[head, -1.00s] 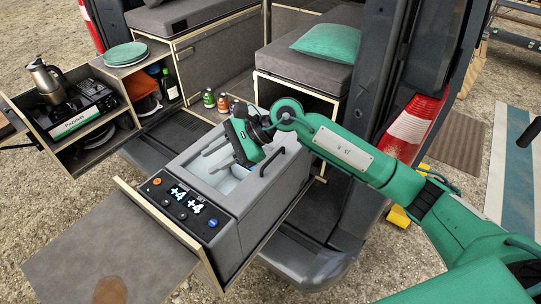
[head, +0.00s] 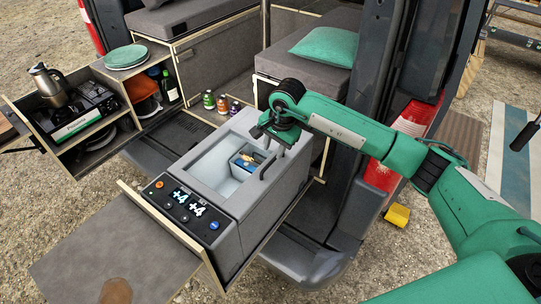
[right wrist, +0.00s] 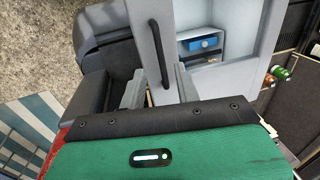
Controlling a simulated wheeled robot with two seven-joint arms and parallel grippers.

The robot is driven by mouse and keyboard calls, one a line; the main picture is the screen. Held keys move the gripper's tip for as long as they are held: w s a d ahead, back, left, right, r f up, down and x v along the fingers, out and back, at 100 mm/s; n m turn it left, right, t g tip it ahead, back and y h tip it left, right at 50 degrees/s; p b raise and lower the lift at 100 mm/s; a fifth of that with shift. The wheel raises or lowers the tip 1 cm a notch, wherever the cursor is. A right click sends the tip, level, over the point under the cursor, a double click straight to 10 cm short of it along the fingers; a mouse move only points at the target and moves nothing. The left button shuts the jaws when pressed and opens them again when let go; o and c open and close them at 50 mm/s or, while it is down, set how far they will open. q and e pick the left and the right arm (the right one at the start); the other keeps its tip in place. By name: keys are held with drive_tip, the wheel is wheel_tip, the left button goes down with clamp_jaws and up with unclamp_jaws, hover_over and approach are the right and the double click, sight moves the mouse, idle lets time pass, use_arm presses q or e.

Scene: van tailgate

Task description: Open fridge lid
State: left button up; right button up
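The grey fridge (head: 236,222) stands on a pulled-out drawer, with a lit control panel at its front. Its top shows an opening with a pale interior and a blue basket (head: 246,165) holding small items; the basket also shows in the right wrist view (right wrist: 202,43). A dark bar handle (head: 264,168) is on the fridge's right side; it also shows in the right wrist view (right wrist: 158,54). I cannot tell a separate lid from the body. My right gripper (head: 272,146) is above the rear right rim, fingers apart and empty, near the handle (right wrist: 160,88). My left gripper is out of view.
Small jars (head: 222,104) stand behind the fridge. The van's rear pillar and tail light (head: 412,125) are close to my right arm. A grey board (head: 105,250) lies in front of the fridge.

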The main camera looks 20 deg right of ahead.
sight(269, 164)
drive_tip(key=f, duration=0.2)
drive_tip(key=f+p, duration=0.1)
drive_tip(key=f, duration=0.1)
drive_tip(key=w+f, duration=0.1)
drive_tip(key=f, duration=0.1)
drive_tip(key=shift+a+f+p, duration=0.15)
drive_tip(key=shift+a+p, duration=0.2)
drive_tip(key=shift+a, duration=0.05)
drive_tip(key=shift+c, duration=0.2)
clamp_jaws()
